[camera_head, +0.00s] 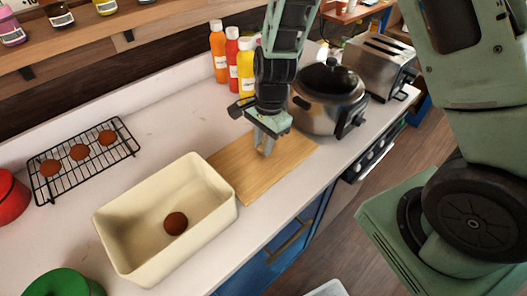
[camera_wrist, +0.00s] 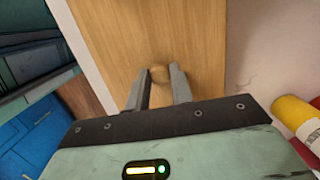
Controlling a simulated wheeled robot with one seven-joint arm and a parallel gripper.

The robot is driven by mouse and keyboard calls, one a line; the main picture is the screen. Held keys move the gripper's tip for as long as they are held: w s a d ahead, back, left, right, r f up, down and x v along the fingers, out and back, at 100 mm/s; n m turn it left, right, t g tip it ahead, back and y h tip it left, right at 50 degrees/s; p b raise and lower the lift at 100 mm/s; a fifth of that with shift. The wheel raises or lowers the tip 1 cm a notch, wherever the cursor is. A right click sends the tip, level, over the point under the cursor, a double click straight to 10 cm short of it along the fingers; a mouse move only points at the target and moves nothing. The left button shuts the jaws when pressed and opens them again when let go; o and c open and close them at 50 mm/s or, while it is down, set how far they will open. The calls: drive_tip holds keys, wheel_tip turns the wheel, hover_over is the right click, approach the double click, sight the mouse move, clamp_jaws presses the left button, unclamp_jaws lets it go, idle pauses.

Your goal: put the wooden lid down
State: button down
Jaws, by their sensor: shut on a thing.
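The wooden lid (camera_head: 234,172) is a flat, light brown board with a small round knob. It lies level over the counter, just right of the open cream bin (camera_head: 120,235). I cannot tell whether its underside touches the counter. My gripper (camera_head: 265,145) points down at the lid's middle and is shut on its knob. In the wrist view the knob (camera_wrist: 158,73) shows between the two fingertips of my gripper (camera_wrist: 160,80), with the board (camera_wrist: 130,35) spread beneath.
A brown ball (camera_head: 176,223) lies in the bin. A black rack (camera_head: 85,160) with brown rounds is at left. Sauce bottles (camera_head: 232,58), a cooker (camera_head: 327,97) and a toaster (camera_head: 378,62) stand behind and right. Bare counter (camera_head: 165,115) lies behind the bin.

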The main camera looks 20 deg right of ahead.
drive_tip(key=shift+f, duration=2.2)
drive_tip(key=shift+f, duration=0.1)
drive_tip(key=c, duration=1.2)
unclamp_jaws()
drive_tip(key=shift+c, duration=0.2)
